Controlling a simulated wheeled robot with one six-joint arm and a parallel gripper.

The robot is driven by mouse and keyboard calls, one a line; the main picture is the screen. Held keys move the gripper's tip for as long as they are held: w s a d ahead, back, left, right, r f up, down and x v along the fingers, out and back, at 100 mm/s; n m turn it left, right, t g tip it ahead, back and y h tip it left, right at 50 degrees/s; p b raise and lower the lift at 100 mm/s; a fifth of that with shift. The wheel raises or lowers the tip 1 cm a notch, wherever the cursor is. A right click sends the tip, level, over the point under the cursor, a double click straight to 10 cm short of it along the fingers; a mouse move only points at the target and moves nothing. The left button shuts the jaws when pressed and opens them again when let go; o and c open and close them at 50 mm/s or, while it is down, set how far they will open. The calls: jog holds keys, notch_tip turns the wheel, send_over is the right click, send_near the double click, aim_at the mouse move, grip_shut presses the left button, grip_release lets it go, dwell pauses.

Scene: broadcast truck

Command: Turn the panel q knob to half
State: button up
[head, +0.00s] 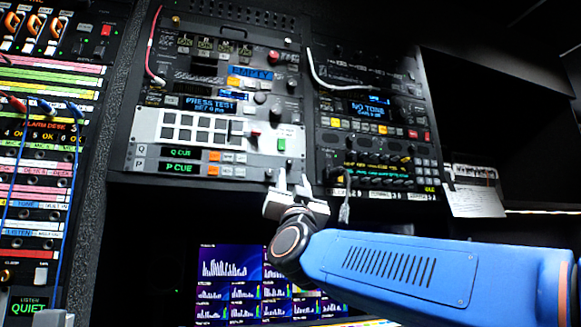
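Panel Q (170,153) is the upper of two thin light strips low on the left equipment rack, with a "Q" label and a green "Q CUE" display (181,153). Orange and grey buttons sit right of that display. The panel P strip (150,169) with a "P CUE" display lies just below it. I cannot make out the panel Q knob clearly; it is too small or hidden near the strip's right end. My gripper (292,178) points up at the lower right corner of these strips. Its two fingers are apart with nothing visible between them.
A right-hand rack (375,130) with displays and a hanging grey cable (344,208) is close beside my gripper. A paper sheet (475,197) hangs further right. Monitors (230,275) glow below. A patch bay (40,160) with cables stands at the left.

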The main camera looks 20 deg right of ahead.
aim_at(290, 163)
jog(key=x, duration=0.8)
jog(key=shift+w, duration=0.1)
grip_shut()
